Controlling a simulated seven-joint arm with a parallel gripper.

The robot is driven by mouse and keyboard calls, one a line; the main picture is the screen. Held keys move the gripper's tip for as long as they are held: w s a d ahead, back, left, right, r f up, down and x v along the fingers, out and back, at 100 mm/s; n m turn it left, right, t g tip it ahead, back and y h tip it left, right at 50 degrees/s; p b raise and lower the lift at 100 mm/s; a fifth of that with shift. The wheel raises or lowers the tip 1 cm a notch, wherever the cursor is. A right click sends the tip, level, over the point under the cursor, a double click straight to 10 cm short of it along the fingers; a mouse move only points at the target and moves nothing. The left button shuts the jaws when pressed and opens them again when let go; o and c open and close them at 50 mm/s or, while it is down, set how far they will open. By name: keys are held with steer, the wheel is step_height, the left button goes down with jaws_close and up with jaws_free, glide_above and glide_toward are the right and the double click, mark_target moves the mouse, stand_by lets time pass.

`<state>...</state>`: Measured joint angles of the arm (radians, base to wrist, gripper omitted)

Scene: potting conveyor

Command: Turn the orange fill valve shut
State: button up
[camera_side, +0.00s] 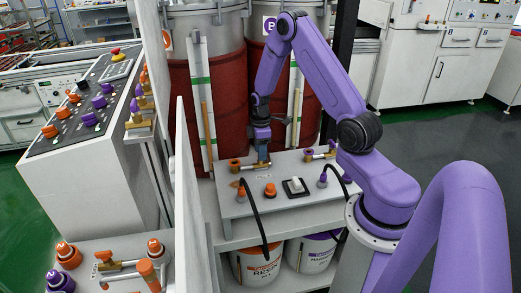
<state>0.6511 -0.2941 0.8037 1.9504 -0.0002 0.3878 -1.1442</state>
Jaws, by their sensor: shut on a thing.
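The orange fill valve (236,165) sits at the back left of the white bench-top box, on a short brass pipe. My gripper (263,157) points down over the right end of this pipe and is shut on the valve's handle. The jaws hide most of the handle, so its angle cannot be told. A similar valve with purple parts (308,155) stands to the right on the same box, apart from my gripper.
The white box (240,205) also carries an orange knob (270,190), a switch (295,187) and black hoses. Two red drums (219,100) stand close behind. A white upright panel (187,210) is at the left. Labelled buckets (258,266) stand on the shelf below.

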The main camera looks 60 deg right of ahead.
steer(key=o, duration=1.1)
steer(key=shift+c, duration=0.2)
step_height(320, 180, up, 18)
steer(key=shift+f, duration=0.25)
steer(key=shift+a, duration=0.1)
steer(key=s+a+r+n, duration=0.15)
steer(key=s+a, duration=0.25)
steer(key=a, duration=0.6)
steer(key=s+a+r, duration=0.2)
steer(key=s+a, duration=0.3)
steer(key=a, duration=0.5)
steer(key=s+a+n, duration=0.1)
steer(key=s+a, duration=0.1)
steer(key=s, duration=0.7)
steer(key=s+a+n, duration=0.1)
steer(key=s+a, duration=0.2)
steer(key=s, duration=0.6)
steer(key=shift+s+a+f, duration=0.2)
steer(key=shift+s+a, duration=0.05)
steer(key=shift+a, duration=0.05)
